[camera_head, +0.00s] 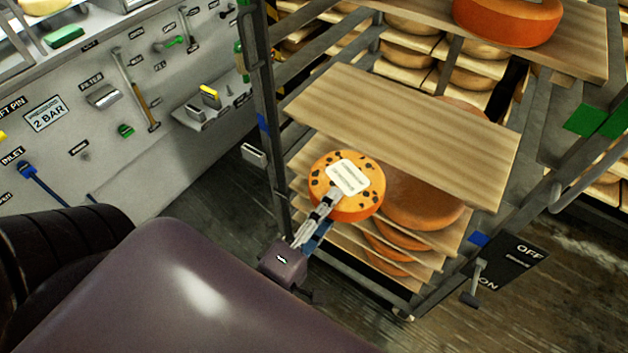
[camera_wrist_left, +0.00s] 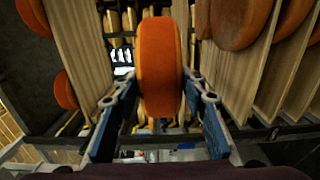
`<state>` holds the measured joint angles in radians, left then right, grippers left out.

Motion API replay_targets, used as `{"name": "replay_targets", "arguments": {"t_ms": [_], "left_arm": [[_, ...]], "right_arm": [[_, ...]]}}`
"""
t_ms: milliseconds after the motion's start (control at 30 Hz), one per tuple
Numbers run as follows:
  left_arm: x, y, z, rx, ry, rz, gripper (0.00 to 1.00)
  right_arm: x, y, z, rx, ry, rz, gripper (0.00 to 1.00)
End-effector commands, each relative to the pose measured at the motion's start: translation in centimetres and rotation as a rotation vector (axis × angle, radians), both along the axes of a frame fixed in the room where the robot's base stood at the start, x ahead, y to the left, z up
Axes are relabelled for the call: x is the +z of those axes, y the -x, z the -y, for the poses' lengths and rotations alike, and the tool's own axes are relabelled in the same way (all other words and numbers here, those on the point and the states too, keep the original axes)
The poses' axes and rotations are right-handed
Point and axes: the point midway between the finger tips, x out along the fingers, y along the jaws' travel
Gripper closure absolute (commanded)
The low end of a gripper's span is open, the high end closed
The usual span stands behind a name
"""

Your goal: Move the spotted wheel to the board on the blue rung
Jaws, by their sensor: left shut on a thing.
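The spotted wheel (camera_head: 346,190), orange with dark spots and a pale label on its upper face, is in my left gripper (camera_head: 322,212). In the left wrist view the wheel (camera_wrist_left: 160,65) stands edge-on between the two fingers of the gripper (camera_wrist_left: 160,105). The wheel is at the front of the rack, below the front edge of a bare wooden board (camera_head: 400,130). Blue marks show on the rack's left post (camera_head: 262,122) and right post (camera_head: 478,240), near this board's ends. My right gripper is not in view.
A large plain wheel (camera_head: 425,205) lies behind the held one, under the bare board, with more loaded boards below. A higher board (camera_head: 580,50) carries an orange wheel (camera_head: 508,20). A tool wall (camera_head: 120,110) stands left.

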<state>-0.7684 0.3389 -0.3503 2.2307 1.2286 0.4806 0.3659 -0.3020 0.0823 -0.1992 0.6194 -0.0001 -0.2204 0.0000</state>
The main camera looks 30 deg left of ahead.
Motion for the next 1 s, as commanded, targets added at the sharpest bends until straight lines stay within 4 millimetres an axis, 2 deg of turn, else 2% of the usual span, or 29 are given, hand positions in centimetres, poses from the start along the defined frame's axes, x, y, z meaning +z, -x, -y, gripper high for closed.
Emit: {"name": "replay_targets", "arguments": {"t_ms": [267, 1000], "left_arm": [[0.3, -1.5, 0.0, 0.002, -0.002, 0.01, 1.0], [0.3, -7.7, 0.3, 0.001, -0.001, 0.009, 1.0]], "right_arm": [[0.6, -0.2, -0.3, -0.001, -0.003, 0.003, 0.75], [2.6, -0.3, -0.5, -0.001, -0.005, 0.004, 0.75]]}}
